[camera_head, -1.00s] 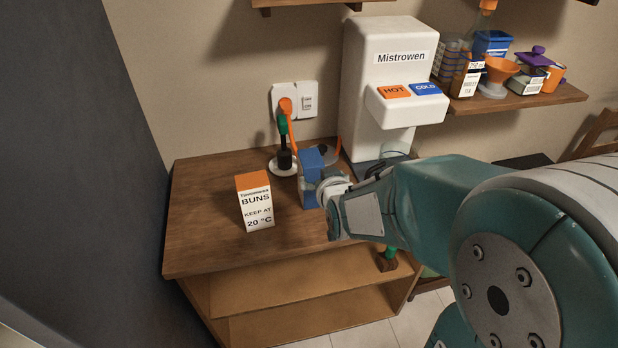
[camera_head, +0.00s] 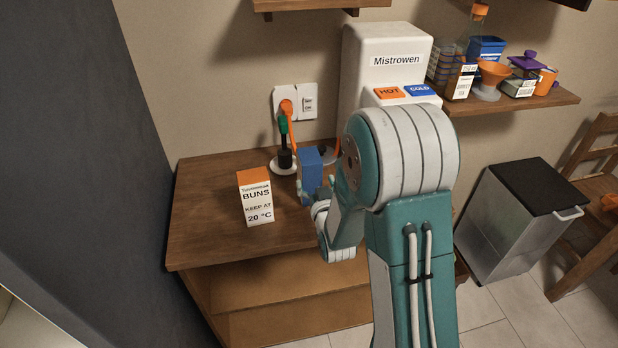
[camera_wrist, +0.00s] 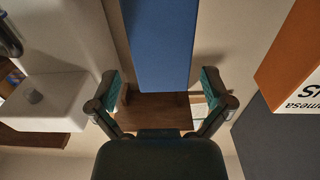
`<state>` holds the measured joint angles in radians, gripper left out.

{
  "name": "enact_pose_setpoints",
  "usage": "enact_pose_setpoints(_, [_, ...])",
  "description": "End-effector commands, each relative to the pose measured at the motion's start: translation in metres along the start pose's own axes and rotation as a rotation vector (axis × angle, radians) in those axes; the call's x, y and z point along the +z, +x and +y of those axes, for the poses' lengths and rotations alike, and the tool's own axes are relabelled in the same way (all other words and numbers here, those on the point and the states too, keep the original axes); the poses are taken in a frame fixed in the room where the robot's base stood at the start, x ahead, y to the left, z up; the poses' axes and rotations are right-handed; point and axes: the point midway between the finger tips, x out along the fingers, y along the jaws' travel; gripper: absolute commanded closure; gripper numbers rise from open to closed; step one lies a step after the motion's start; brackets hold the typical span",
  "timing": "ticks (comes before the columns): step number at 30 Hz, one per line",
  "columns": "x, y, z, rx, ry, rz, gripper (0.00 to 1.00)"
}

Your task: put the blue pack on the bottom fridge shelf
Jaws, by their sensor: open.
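The blue pack (camera_head: 311,168) stands upright on the wooden counter, right of the orange-and-white buns carton. My gripper (camera_head: 308,190) is low at the pack's near side, partly hidden by my arm. In the wrist view the pack (camera_wrist: 160,40) fills the upper middle. My open gripper (camera_wrist: 160,78) has a finger toward each side of it, with gaps visible; I cannot tell whether either finger touches. No fridge shelf can be made out; a dark grey panel (camera_head: 130,150) stands at the left, and I cannot tell if it is the fridge.
The buns carton (camera_head: 256,198) stands close left of the pack. A wall shelf (camera_head: 535,101) with several items is at right, above a grey bin (camera_head: 500,225).

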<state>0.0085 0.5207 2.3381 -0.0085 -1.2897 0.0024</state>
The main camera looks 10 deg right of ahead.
Motion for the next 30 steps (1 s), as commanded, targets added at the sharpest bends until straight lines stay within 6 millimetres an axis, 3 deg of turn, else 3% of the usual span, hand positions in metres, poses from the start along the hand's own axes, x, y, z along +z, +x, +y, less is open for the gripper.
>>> enact_pose_setpoints(5, [0.000, 0.014, -0.001, 0.000, 0.000, 0.000, 0.00])
enact_pose_setpoints(13, [0.000, 0.053, -0.003, 0.000, 0.000, 0.000, 0.00])
enact_pose_setpoints(22, [0.000, 0.059, -0.003, 0.000, 0.000, -0.001, 0.00])
enact_pose_setpoints(23, [0.000, 0.059, -0.003, 0.000, 0.000, -0.001, 0.09])
enact_pose_setpoints(27, [0.000, 0.059, -0.003, 0.000, 0.000, -0.001, 0.71])
enact_pose_setpoints(28, [0.000, 0.059, -0.003, 0.000, 0.000, -0.001, 0.83])
enact_pose_setpoints(30, [0.000, 0.059, -0.003, 0.000, 0.000, -0.002, 0.83])
